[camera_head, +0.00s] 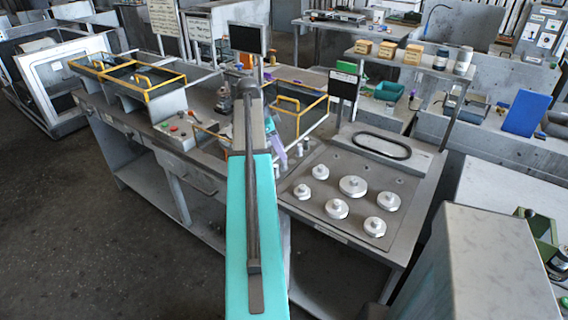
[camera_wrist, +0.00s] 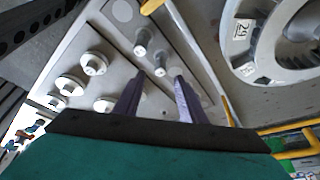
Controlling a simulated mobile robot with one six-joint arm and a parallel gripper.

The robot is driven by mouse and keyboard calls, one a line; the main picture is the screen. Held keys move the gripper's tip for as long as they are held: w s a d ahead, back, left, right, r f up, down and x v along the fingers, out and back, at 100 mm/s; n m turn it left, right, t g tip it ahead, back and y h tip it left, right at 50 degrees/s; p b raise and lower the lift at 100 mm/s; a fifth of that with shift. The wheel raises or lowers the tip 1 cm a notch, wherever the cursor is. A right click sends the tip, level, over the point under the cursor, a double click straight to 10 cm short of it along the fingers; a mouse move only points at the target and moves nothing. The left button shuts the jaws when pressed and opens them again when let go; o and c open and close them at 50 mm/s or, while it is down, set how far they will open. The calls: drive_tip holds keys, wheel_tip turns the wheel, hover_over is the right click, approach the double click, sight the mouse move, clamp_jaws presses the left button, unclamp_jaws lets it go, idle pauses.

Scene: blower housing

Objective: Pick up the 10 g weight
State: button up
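Several small silver cylindrical weights stand in a row on the plate beside my arm in the head view (camera_head: 298,150). In the wrist view, one small weight (camera_wrist: 160,66) stands just beyond the gap between my fingertips, with another (camera_wrist: 142,38) farther up. No marking is readable, so I cannot tell which is the 10 g weight. My gripper (camera_wrist: 158,80) has its two purple fingers apart, with nothing visibly held. In the head view, its purple fingers (camera_head: 280,152) show partly behind my arm.
Several larger knobbed silver weights stand on the grey plate, one at its middle (camera_head: 352,186). A black oval ring (camera_head: 381,146) lies behind them. A yellow-handled tray (camera_head: 300,112) and a small black display (camera_head: 343,85) stand close by. A large grey ring-shaped part (camera_wrist: 275,45) is at the wrist view's right.

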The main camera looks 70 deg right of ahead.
sight(284, 163)
drive_tip(key=shift+f, duration=0.15)
drive_tip(key=shift+p+x, duration=1)
drive_tip(key=shift+x, duration=1.5)
drive_tip(key=shift+w, duration=0.1)
drive_tip(key=shift+c, duration=0.2)
clamp_jaws()
